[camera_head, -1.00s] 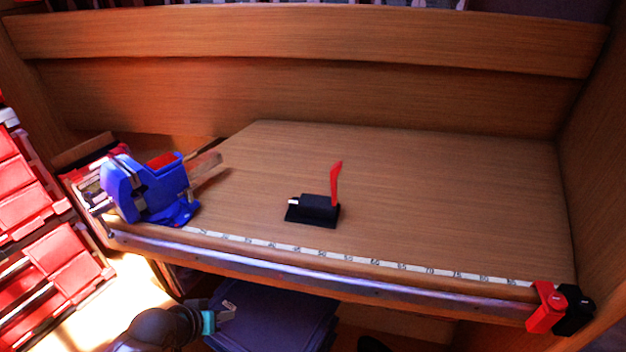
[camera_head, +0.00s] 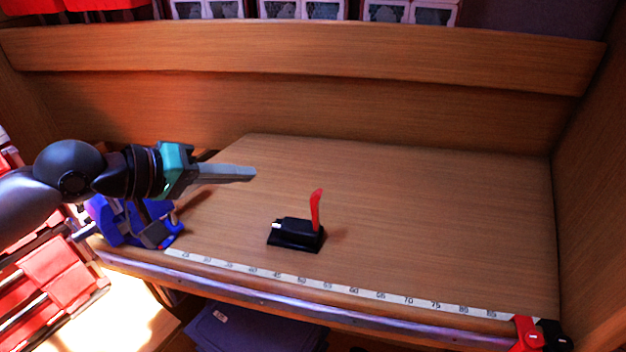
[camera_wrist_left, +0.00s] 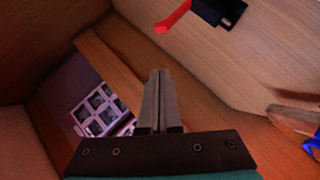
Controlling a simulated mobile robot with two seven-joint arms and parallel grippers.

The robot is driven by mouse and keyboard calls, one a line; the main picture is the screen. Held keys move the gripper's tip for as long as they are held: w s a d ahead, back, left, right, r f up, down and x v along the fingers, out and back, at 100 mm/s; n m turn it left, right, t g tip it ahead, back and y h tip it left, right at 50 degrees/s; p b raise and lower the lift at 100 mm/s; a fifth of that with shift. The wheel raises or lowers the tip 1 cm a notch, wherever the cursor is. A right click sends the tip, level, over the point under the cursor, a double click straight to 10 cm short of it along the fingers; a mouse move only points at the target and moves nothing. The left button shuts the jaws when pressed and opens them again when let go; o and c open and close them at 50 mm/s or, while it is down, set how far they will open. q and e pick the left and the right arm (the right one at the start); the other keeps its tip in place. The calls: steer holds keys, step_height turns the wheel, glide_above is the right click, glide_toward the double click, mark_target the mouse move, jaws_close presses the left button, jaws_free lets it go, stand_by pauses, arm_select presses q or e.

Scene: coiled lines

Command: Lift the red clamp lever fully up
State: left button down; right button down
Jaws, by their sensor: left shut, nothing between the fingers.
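The red clamp lever (camera_head: 316,209) stands nearly upright on the right end of its black clamp base (camera_head: 294,236), on the wooden bench. It also shows at the top of the left wrist view (camera_wrist_left: 173,17), beside the dark base (camera_wrist_left: 220,10). My left gripper (camera_head: 254,174) is shut and empty, above the bench to the left of the lever and apart from it. Its closed fingers show in the left wrist view (camera_wrist_left: 157,75). My right gripper is not in view.
A blue vise (camera_head: 130,222) stands at the bench's left end, partly hidden behind my left arm. A measuring strip (camera_head: 330,286) runs along the front edge. A red and black clamp (camera_head: 527,333) sits at the front right corner. The bench right of the lever is clear.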

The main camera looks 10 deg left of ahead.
arm_select(q)
steer(key=p, duration=0.2)
glide_above(318, 211)
steer(key=a, duration=0.3)
step_height(318, 211, down, 7)
steer(key=shift+s, duration=0.3)
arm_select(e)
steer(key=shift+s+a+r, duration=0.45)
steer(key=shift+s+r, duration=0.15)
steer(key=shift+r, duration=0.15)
